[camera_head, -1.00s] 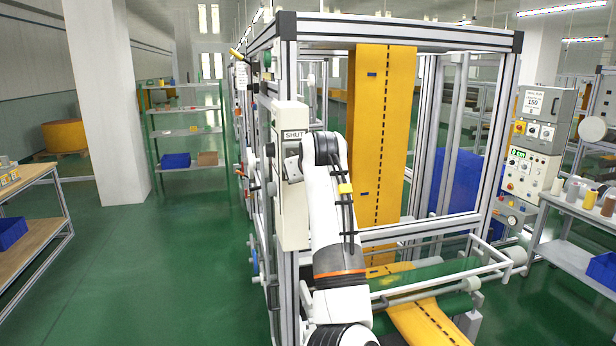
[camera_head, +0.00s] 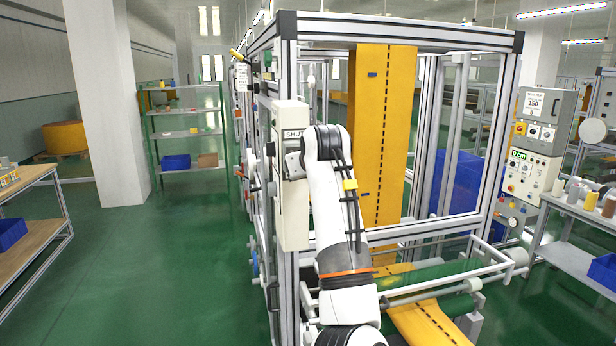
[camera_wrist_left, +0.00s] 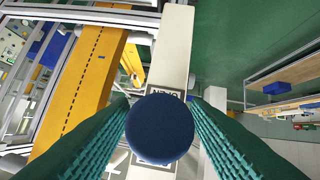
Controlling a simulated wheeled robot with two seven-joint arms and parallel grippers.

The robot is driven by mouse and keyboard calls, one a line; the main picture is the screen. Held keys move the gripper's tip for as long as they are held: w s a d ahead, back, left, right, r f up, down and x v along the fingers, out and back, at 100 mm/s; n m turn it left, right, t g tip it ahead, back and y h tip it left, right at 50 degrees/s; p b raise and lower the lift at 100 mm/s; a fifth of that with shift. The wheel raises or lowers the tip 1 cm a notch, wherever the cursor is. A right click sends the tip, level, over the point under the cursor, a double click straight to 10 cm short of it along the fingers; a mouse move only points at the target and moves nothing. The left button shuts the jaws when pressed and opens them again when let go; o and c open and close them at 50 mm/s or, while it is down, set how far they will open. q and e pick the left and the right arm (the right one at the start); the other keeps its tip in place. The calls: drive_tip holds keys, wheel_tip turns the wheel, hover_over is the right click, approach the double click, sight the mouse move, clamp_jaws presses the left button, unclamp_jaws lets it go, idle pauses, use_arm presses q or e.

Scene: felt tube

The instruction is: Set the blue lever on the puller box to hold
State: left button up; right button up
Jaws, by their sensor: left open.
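The puller box is the tall cream box (camera_head: 291,222) on the front left post of the machine frame, with a SHUT label near its top in the head view. In the left wrist view the box (camera_wrist_left: 175,45) runs up behind the lever. The round blue lever end (camera_wrist_left: 160,128) is large there, between the two teal fingers of my left gripper (camera_wrist_left: 160,99). The fingers are open, one on each side of it; I cannot tell whether either touches it. A label behind it is partly covered. My arm hides the lever in the head view. My right gripper is out of view.
An orange felt web (camera_head: 380,130) hangs inside the metal frame (camera_head: 400,30), right of my arm. White rails (camera_head: 440,285) cross low in front. A control panel (camera_head: 532,150) stands at the right. The green floor (camera_head: 170,270) at the left is clear.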

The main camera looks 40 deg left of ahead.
use_arm(q)
drive_tip(key=b+v, duration=0.4)
drive_tip(key=v, duration=0.6)
